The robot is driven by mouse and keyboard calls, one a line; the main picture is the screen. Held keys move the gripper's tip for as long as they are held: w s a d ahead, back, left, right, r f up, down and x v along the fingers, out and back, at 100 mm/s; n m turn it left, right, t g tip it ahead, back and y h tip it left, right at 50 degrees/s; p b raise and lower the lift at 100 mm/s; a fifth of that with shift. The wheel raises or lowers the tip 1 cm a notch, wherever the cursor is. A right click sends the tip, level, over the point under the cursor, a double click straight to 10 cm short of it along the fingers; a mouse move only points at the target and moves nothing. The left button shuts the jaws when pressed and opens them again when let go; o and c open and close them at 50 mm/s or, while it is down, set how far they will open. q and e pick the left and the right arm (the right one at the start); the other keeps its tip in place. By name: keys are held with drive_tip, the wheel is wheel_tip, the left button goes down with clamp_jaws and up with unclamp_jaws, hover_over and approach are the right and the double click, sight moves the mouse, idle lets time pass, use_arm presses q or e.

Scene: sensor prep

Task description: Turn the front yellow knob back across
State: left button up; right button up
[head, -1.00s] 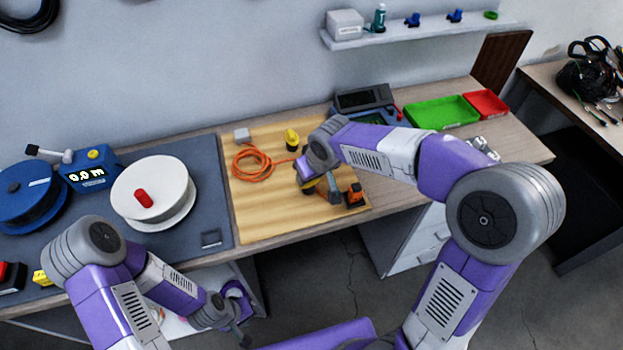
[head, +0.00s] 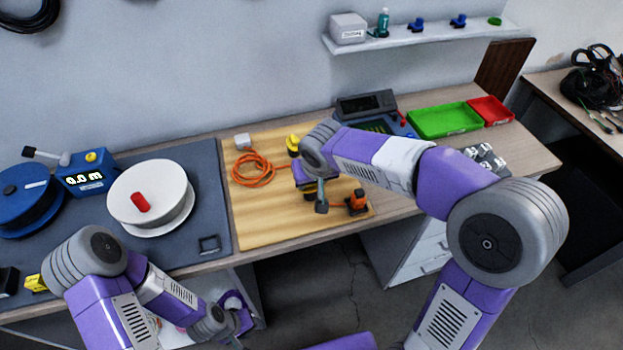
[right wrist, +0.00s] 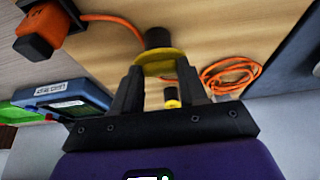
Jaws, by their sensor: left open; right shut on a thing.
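The front yellow knob (right wrist: 158,63), with a black cylindrical part, sits between the fingers of my right gripper (right wrist: 160,80), which is shut on it. In the head view a yellow-and-black bit of the front knob (head: 309,191) shows beneath my right wrist, which hides most of it. The back yellow knob (head: 293,141) stands farther back on the wooden board (head: 260,222); it also shows small between the fingers in the right wrist view (right wrist: 172,95). My left gripper (head: 240,325) is open and low in front of the bench, away from the knobs.
An orange block (head: 357,201) stands right of the front knob, with an orange cable at it. A coiled orange cable (head: 253,170) lies on the board's left. A blue meter (head: 385,125) and a green tray (head: 445,119) are behind to the right.

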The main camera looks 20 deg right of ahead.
drive_tip(key=o, duration=1.1)
drive_tip(key=shift+c, duration=0.2)
drive_tip(key=p+v, duration=0.2)
drive_tip(key=v, duration=0.5)
drive_tip(key=shift+r, duration=0.3)
drive_tip(key=shift+s+f, duration=0.1)
drive_tip(key=shift+s, duration=0.1)
